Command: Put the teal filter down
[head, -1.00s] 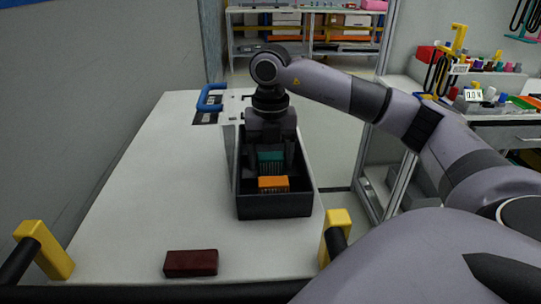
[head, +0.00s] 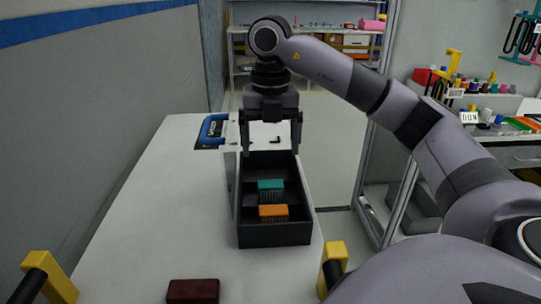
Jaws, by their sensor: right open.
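The teal filter (head: 270,185) sits inside the black box (head: 275,234) on the white table, behind an orange filter (head: 273,212). My right gripper (head: 271,150) is open and empty above the back part of the box. Its two fingers are spread wide and apart from the teal filter. My left gripper is not in view.
A dark red block (head: 193,291) lies at the table's front. Yellow-ended handles (head: 50,276) stand at the front corners. The left of the white table (head: 150,215) is clear.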

